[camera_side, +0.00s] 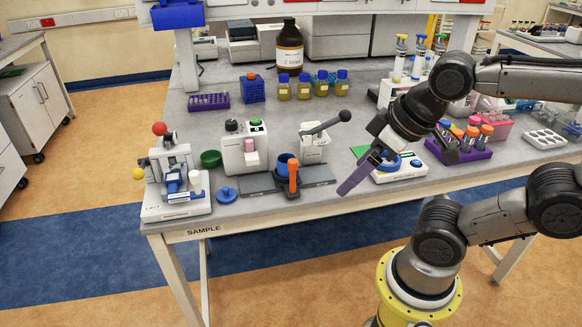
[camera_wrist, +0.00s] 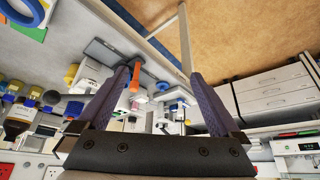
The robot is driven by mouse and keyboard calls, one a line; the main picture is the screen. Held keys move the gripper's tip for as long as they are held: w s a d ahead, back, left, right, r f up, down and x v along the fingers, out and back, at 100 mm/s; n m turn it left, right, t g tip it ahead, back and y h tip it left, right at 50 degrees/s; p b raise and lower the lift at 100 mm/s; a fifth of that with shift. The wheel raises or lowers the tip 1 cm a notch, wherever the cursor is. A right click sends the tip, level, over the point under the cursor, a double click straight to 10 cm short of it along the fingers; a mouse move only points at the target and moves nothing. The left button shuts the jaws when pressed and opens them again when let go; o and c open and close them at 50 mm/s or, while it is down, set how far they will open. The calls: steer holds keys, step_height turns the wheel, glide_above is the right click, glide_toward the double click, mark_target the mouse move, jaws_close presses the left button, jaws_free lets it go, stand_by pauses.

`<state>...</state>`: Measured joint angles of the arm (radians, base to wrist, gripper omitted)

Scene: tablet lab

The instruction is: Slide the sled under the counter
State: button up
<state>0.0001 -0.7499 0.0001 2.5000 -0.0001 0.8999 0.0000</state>
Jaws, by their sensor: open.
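What looks like the sled is a dark block with an upright orange handle (camera_side: 292,177) and a blue cup (camera_side: 283,163), set on a flat dark grey rail (camera_side: 318,174) near the bench's front edge. In the wrist view, the orange handle (camera_wrist: 134,84) and rail (camera_wrist: 99,52) show near the left finger. A white device with a green button (camera_side: 236,159) stands just behind the rail; I cannot tell for sure that it is the counter. My gripper (camera_side: 345,187) has purple fingers, open and empty, right of the rail and apart from the handle.
A white press with a red knob (camera_side: 178,183) stands at left. A blue lid (camera_side: 226,194) lies beside it. A white lever device (camera_side: 316,145) stands behind the rail.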

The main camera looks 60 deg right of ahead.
stand_by(0.3)
steer(key=shift+s+f, duration=0.1)
steer(key=shift+s, duration=0.05)
steer(key=c, duration=0.4)
steer(key=r, duration=0.1)
steer(key=w+r+m, duration=0.1)
steer(key=r, duration=0.1)
steer(key=r+m+g, duration=0.1)
steer(key=shift+w+d+r, duration=0.15)
steer(key=shift+w+r, duration=0.15)
steer(key=shift+r, duration=0.05)
steer(key=shift+c, duration=1.3)
steer(key=w+d+r+m+g, duration=0.1)
steer(key=w+r+m+g, duration=0.1)
steer(key=w+r+m, duration=0.3)
steer(key=g, duration=0.3)
glide_above(293, 161)
step_height(293, 161, down, 4)
steer(key=r, duration=0.1)
step_height(293, 161, down, 14)
steer(key=shift+r, duration=0.2)
jaws_close()
